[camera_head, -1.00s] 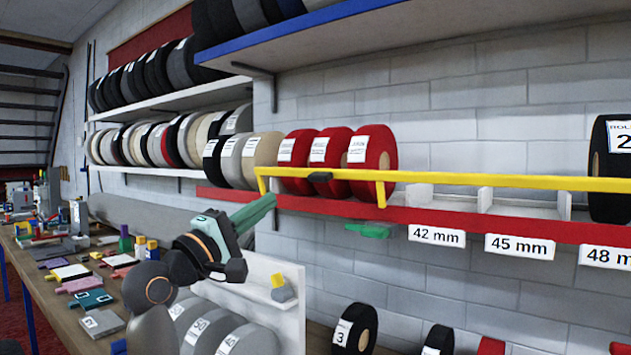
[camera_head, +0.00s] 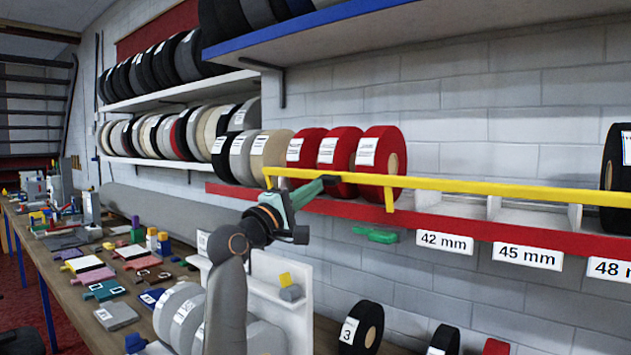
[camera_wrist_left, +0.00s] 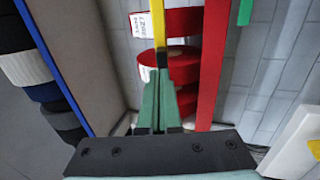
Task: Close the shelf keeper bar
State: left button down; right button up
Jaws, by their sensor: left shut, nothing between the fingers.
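The yellow keeper bar (camera_head: 470,187) runs along the front of the red-edged shelf (camera_head: 340,208), before three red rolls (camera_head: 379,160). Short yellow arms drop from it near the left end. A small dark piece (camera_head: 329,180) sits on the bar by the red rolls. My left gripper (camera_head: 322,187), green, is shut with nothing in it. Its tips are at or very near the dark piece; contact cannot be told. In the left wrist view the shut fingers (camera_wrist_left: 161,75) line up with the yellow bar (camera_wrist_left: 159,20). My right gripper is not in view.
A bright green piece (camera_head: 375,235) sits under the red edge. The blue-edged shelf (camera_head: 330,30) overhangs above. Beige, grey and black rolls stand left of the red ones. The workbench (camera_head: 150,318) below holds many small items and rolls.

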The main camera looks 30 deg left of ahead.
pick_arm(q)
jog(key=shift+w+r, duration=0.15)
jog(key=shift+w, duration=0.45)
jog(key=shift+r, duration=0.1)
jog(key=shift+r+p, duration=0.25)
jog(key=shift+p, duration=0.2)
jog(key=shift+w+r+p, duration=0.6)
jog(key=shift+r+p, duration=0.25)
jog(key=shift+r, duration=0.05)
jog(key=shift+w, duration=0.3)
jog(key=shift+s+r, duration=0.2)
jog(key=shift+r, duration=0.05)
jog(key=shift+w+d+f, duration=0.1)
jog(key=shift+w+f, duration=0.05)
jog(key=shift+w, duration=0.05)
jog(key=shift+f, duration=0.1)
